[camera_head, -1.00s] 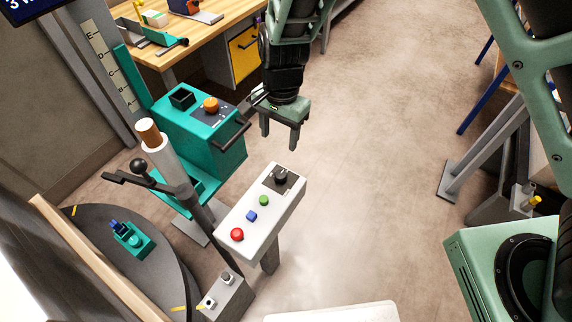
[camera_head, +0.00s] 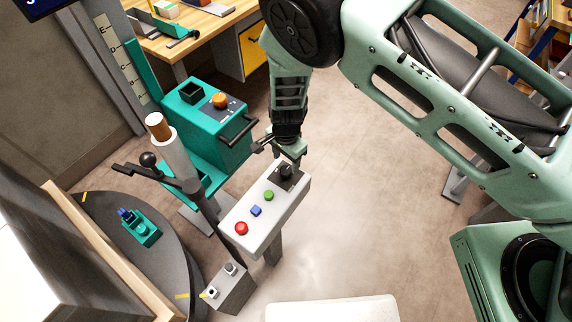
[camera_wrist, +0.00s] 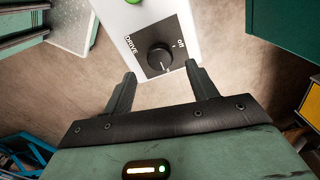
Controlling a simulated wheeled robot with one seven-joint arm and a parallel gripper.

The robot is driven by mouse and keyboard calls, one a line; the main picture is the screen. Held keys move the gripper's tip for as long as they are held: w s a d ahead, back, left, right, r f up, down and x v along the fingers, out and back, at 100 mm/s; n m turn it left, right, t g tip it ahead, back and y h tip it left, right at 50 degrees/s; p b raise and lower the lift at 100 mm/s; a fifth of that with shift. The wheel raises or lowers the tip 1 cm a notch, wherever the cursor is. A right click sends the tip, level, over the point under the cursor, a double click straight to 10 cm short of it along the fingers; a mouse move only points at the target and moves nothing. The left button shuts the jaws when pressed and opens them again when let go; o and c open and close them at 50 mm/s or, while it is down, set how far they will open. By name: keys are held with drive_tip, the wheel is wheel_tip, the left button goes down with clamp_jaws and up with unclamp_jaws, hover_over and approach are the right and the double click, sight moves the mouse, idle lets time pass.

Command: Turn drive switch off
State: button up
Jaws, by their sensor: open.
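The drive switch (camera_wrist: 160,58) is a black rotary knob on a dark plate marked "DRIVE" and "off", at the end of a white control box (camera_head: 262,222). In the wrist view its white pointer line is turned toward the lower right, not squarely at the "off" label. In the head view the knob (camera_head: 286,171) is at the box's far right end, partly hidden by my gripper. My gripper (camera_wrist: 160,82) is open and empty, with its two fingers on either side of the knob's near side. I cannot tell whether they touch it.
The box also carries a green button (camera_head: 268,195), a blue button (camera_head: 256,210) and a red button (camera_head: 241,228). A teal machine (camera_head: 207,125) with an orange knob and a black handle stands close behind. A lever post (camera_head: 175,150) stands to the left.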

sight(286, 170)
drive_tip(key=shift+f+p, duration=0.35)
drive_tip(key=shift+f, duration=1.95)
drive_tip(key=c, duration=1)
